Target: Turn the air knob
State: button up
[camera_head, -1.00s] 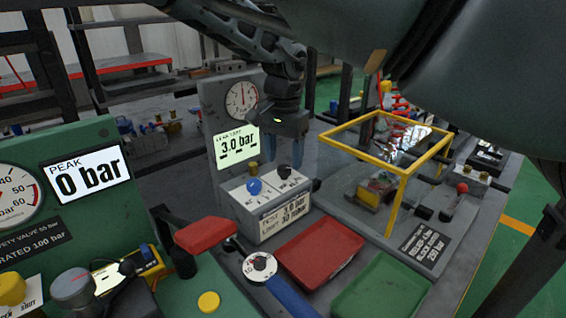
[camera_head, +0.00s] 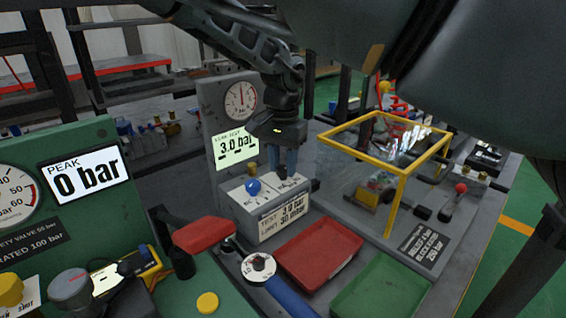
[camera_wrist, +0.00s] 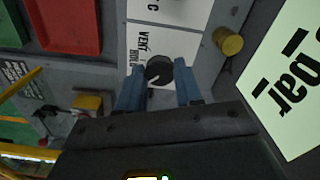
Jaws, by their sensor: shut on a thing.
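A small black knob (camera_wrist: 158,70) with a white pointer line sits on the light grey top of a box (camera_head: 262,212), beside the label VENT / HOLD. My gripper (camera_wrist: 159,90) has its two blue-grey fingers on either side of this knob, closed on it. In the head view my gripper (camera_head: 285,172) points straight down at the right of the box top and hides the knob. A blue knob (camera_head: 253,187) stands to its left on the same top; its label is too small to read. I cannot tell any label reading "air".
A brass fitting (camera_head: 252,168) stands close behind the knobs, before the panel with a 3.0 bar display (camera_head: 237,147) and a dial (camera_head: 240,99). A red tray (camera_head: 318,252) and a green tray (camera_head: 381,284) lie in front. A yellow-framed clear guard (camera_head: 402,170) stands right.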

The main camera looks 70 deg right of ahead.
jog(key=shift+c, duration=0.7)
jog(key=shift+r+m+p, duration=0.1)
jog(key=shift+m+p, duration=0.2)
jog(key=shift+p, duration=0.2)
jog(key=shift+r+m+p, duration=0.1)
jog(key=shift+m+p, duration=0.4)
jog(key=shift+p, duration=0.3)
jog(key=shift+m+p, duration=0.8)
jog(key=shift+p, duration=0.1)
jog(key=shift+m+p, duration=0.9)
jog(key=shift+m, duration=0.3)
jog(key=shift+m+p, duration=0.7)
jog(key=shift+m, duration=0.8)
jog(key=shift+w+f, duration=0.1)
jog(key=shift+f, duration=0.1)
